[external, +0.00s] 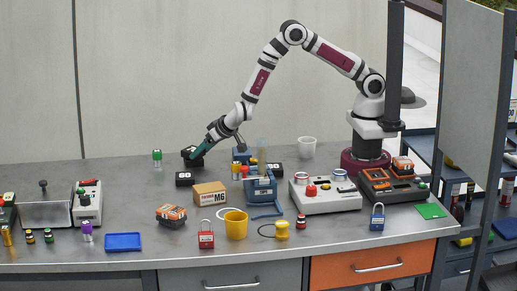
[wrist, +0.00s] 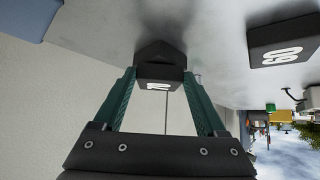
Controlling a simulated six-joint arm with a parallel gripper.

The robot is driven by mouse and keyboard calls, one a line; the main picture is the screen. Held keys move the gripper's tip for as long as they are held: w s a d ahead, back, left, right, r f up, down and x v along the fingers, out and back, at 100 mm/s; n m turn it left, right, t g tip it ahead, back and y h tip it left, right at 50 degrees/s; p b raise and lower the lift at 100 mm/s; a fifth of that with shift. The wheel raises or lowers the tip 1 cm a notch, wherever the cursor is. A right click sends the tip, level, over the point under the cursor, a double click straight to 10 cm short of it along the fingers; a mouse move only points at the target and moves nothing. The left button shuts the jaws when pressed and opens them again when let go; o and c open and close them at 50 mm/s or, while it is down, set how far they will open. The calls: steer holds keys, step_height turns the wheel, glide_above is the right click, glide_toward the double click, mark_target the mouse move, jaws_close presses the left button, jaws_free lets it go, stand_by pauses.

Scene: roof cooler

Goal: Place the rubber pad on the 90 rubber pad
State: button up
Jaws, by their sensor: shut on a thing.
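My gripper (external: 196,154) is low over the back left of the bench. In the wrist view its green fingers (wrist: 160,80) are shut on a black rubber pad (wrist: 158,63) with a white marking that is only partly visible. The held pad also shows in the external view (external: 190,162); I cannot tell whether it touches the bench. Another black pad with white digits (external: 185,179) lies on the bench just in front of it. A numbered black pad shows apart from the held one at the upper right of the wrist view (wrist: 284,42); its digits are turned and hard to read.
A green-topped item (external: 157,157) stands left of the gripper. A cardboard M6 box (external: 210,194) and a blue holder (external: 260,190) stand to the front right. Another dark pad (external: 275,168) lies behind the holder.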

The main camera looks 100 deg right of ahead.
steer(key=o, duration=1.5)
steer(key=shift+f, duration=0.15)
steer(key=shift+r, duration=0.25)
steer(key=s+a+r+n+t+y, duration=0.1)
steer(key=s+a+r+y, duration=0.3)
steer(key=a+r, duration=0.45)
steer(key=s+a+r+n+t+y, duration=0.1)
steer(key=s+a+r+y, duration=0.25)
steer(key=a+r, duration=0.45)
steer(key=s+a+r+n+g+y, duration=0.1)
steer(key=s+r+g, duration=0.1)
steer(key=s, duration=0.7)
steer(key=s+a+r+n+g+y, duration=0.1)
steer(key=s+a+n+g+y, duration=0.15)
steer(key=s, duration=0.65)
steer(key=s+d+g+h, duration=0.1)
steer(key=s, duration=0.3)
steer(key=s+d+m+g+h, duration=0.1)
steer(key=s+d, duration=0.1)
steer(key=s, duration=0.3)
steer(key=s+d+m+g, duration=0.1)
steer(key=s+d+g, duration=0.1)
steer(key=s, duration=0.2)
steer(key=shift+s+d+f+h, duration=0.15)
steer(key=shift+d+f+h, duration=0.1)
steer(key=shift+f+h, duration=0.15)
